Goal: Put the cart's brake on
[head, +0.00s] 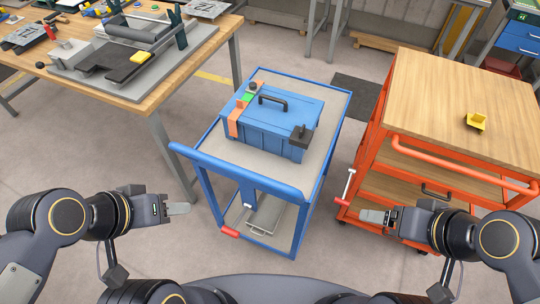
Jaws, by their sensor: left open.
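A blue cart (239,171) with a grey top stands in the middle of the head view. A red-ended piece (229,232) sits low at its near left corner; it may be the brake, and its setting cannot be told. A pale rod with red ends (347,186) shows between this cart and the orange one; which it belongs to is unclear. My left gripper (178,209) is open and empty, left of the red-ended piece and apart from it. My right gripper (372,215) is in front of the orange cart; its finger gap is not clear.
A blue toolbox (273,125) sits on the blue cart, and a grey tray (270,218) below. An orange cart (450,160) with wooden shelves stands close on the right. A workbench (190,70) stands at the left. Floor is clear between the bench and the blue cart.

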